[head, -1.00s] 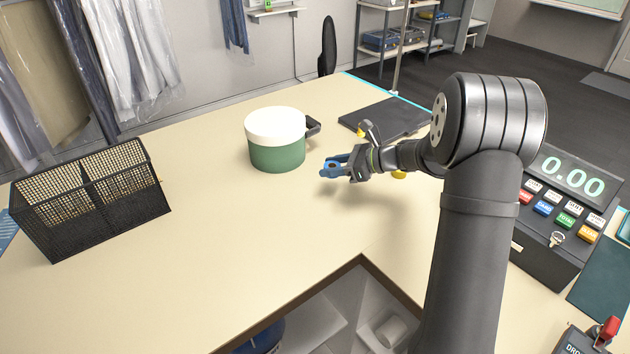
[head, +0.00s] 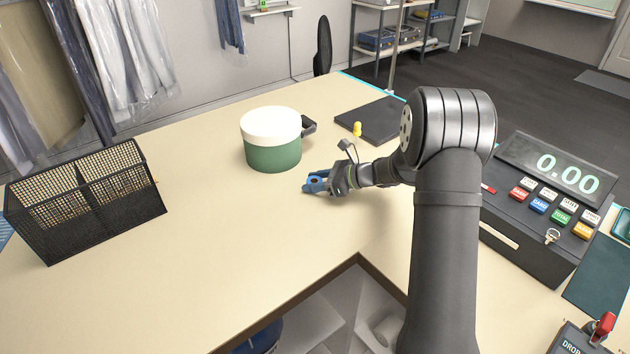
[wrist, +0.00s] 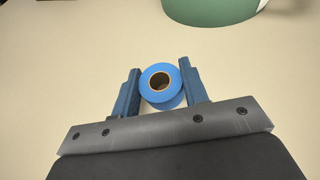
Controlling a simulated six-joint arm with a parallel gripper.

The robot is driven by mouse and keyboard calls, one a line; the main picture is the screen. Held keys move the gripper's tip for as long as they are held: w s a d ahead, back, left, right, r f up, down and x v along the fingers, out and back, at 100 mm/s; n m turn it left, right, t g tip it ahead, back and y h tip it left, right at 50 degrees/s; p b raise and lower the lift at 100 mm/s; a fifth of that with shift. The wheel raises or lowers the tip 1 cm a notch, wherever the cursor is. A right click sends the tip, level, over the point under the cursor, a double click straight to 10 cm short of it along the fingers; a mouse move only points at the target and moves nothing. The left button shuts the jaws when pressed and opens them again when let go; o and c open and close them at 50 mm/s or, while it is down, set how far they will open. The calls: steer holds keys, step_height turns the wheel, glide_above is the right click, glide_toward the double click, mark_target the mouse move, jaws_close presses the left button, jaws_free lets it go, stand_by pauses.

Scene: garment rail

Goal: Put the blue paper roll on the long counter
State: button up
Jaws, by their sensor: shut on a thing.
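The blue paper roll (wrist: 160,88) sits between the two blue fingers of my gripper (wrist: 158,90) in the wrist view, its hollow core facing the camera. My gripper is shut on it. In the head view my gripper (head: 314,184) is low over the long counter (head: 230,220), right of and in front of the green pot. The roll (head: 316,180) is small there and partly hidden by the fingers. I cannot tell whether its underside touches the counter.
A green pot with a white lid (head: 271,155) stands close behind my gripper; it also shows in the wrist view (wrist: 212,10). A black mesh basket (head: 90,205) is at the left, a dark flat slab (head: 375,120) behind, and a cash register (head: 545,205) at the right. The counter's front middle is clear.

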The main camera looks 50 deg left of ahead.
mark_target(315, 181)
steer(key=o, duration=0.9)
steer(key=shift+o, duration=0.2)
steer(key=shift+r, duration=0.15)
steer(key=v, duration=1.2)
steer(key=shift+s+a, duration=0.1)
steer(key=x, duration=1.1)
steer(key=shift+s+a+f, duration=0.15)
steer(key=shift+a+f, duration=0.1)
steer(key=shift+a+r, duration=0.15)
steer(key=shift+r, duration=1.65)
